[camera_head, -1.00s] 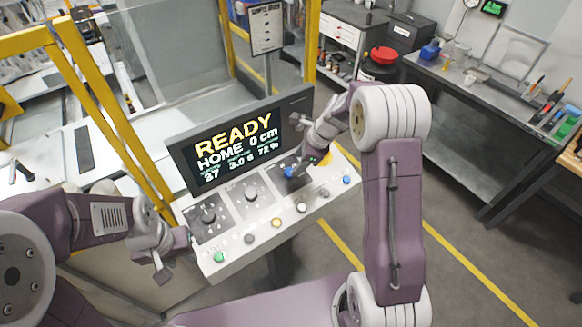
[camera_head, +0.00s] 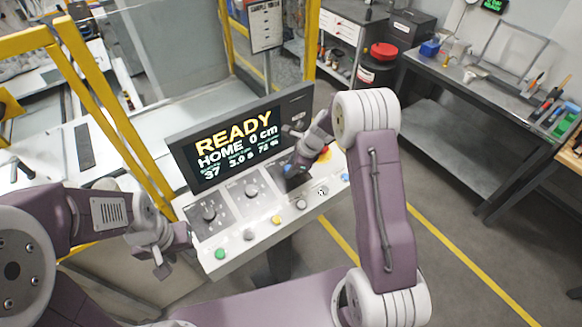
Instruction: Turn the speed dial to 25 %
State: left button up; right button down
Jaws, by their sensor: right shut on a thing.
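The control panel (camera_head: 230,243) carries a row of three dials under a tilted screen (camera_head: 185,160). The screen reads READY, HOME 0 cm, 37, 3.0 s and a percentage in the seventies, last digit unclear. My left gripper (camera_head: 174,252) is open and empty left of the panel.
Buttons line the panel's front: green (camera_head: 220,254), yellow (camera_head: 276,220), white (camera_head: 301,204), blue (camera_head: 345,177) and others. A yellow frame (camera_head: 110,105) stands behind and left. A workbench (camera_head: 470,95) is at the right. The floor between is clear.

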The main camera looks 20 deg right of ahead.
jog(key=shift+w+r, duration=0.1)
jog(key=n+g, duration=0.1)
jog(key=n, duration=0.3)
jog(key=shift+w+n+p, duration=0.1)
jog(key=shift+n+p, duration=0.25)
jog(key=shift+n, duration=0.05)
jog(key=n+g, duration=0.1)
jog(key=n, duration=0.5)
jog(key=shift+w+a+r+n+h, duration=0.1)
jog(key=shift+n+h, duration=0.2)
jog(key=shift+h, duration=0.1)
jog(key=n+h, duration=0.1)
jog(key=n, duration=0.5)
jog(key=shift+a+g+b, duration=0.1)
jog(key=shift+g+b, duration=0.2)
jog(key=shift+g, duration=0.1)
jog(key=n, duration=0.3)
jog(key=n+h, duration=0.1)
jog(key=n, duration=0.2)
jog(key=shift+a+h+b, duration=0.1)
jog(key=shift+h+b, duration=0.2)
jog(key=c, duration=1)
grip_release()
jog(key=shift+c, duration=0.2)
